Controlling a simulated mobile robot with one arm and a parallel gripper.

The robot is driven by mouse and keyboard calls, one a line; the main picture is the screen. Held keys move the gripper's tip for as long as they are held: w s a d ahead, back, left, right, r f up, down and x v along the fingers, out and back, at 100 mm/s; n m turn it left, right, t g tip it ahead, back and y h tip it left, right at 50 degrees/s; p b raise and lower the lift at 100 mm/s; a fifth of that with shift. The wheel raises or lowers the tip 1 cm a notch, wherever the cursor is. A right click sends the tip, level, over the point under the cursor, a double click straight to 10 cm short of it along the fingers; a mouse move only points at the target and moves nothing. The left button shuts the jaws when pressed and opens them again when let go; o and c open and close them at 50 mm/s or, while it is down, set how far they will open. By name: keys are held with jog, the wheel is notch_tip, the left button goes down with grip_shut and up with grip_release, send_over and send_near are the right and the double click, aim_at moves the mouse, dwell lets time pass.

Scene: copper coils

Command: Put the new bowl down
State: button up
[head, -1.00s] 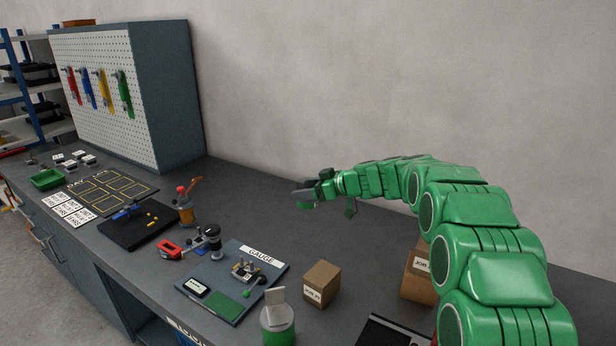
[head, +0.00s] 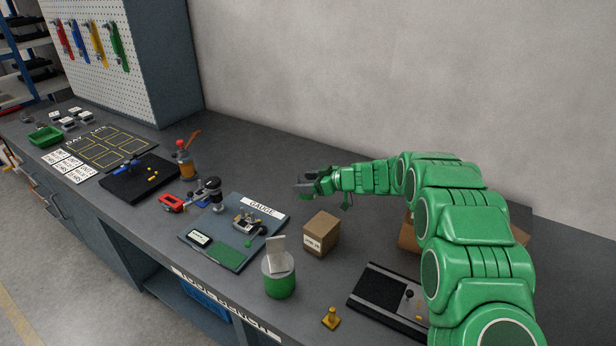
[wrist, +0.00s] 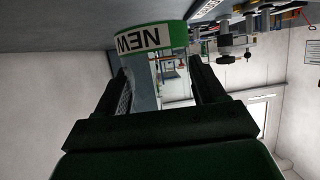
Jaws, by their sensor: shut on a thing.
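The new bowl (wrist: 150,40) shows at the top of the wrist view as a rounded green and white piece with an upside-down "NEW" label. A grey tab (wrist: 146,88) runs from it between the dark fingers of my gripper (wrist: 166,75), which is shut on it. In the head view my gripper (head: 305,184) is small and far off, above the back of the bench, beyond the small cardboard box. The bowl is too small there to make out clearly, and I see no contact with the bench.
A green and pale canister (head: 279,276) with an upright plate stands near the bench's front edge. Near it are a cardboard box (head: 321,234), the gauge mat (head: 213,254), a black tray (head: 378,290) and a yellow piece (head: 331,318). Bare bench shows behind the gauge mat.

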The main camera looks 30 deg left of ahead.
aim_at(308, 197)
jog(key=shift+f, duration=2.05)
jog(key=shift+f, duration=0.5)
jog(key=shift+s+f, duration=0.1)
jog(key=shift+f, duration=0.25)
